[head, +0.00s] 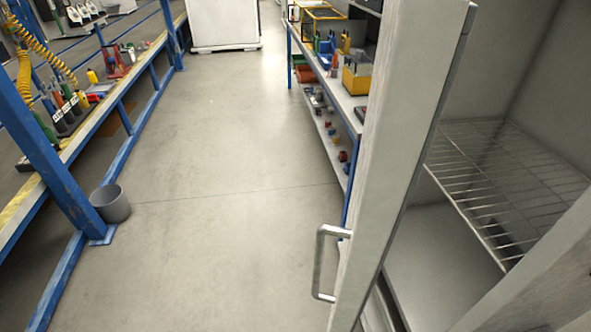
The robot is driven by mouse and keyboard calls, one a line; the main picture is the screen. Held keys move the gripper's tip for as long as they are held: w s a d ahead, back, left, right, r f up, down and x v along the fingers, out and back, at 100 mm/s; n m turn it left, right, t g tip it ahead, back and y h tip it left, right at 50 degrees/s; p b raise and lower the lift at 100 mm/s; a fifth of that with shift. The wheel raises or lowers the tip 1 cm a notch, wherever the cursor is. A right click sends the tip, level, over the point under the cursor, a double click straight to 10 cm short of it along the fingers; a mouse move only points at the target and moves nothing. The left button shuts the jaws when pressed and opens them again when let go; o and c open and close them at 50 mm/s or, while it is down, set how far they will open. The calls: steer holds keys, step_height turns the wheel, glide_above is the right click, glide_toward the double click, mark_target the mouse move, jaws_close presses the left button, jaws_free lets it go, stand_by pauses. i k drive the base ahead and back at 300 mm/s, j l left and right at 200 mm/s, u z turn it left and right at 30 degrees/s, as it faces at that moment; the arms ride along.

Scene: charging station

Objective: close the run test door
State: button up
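A pale grey cabinet door (396,130) stands open at the right of the head view, seen nearly edge-on. I take it to be the run test door, but no label shows. A metal bar handle (320,265) sits on its left side, near the bottom of the view. To the right is the open cabinet interior, with a wire shelf (500,185) inside. My gripper is not in view, and nothing is seen touching the door or handle.
The grey floor (230,140) is clear left of the door. A blue-framed workbench (75,140) runs along the left, with a grey bin (111,204) by its post. A shelf unit (320,75) with tools stands behind the door. A white cabinet (223,22) is at the far end.

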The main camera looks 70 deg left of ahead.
mark_target(421, 43)
steer(key=u, duration=1.35)
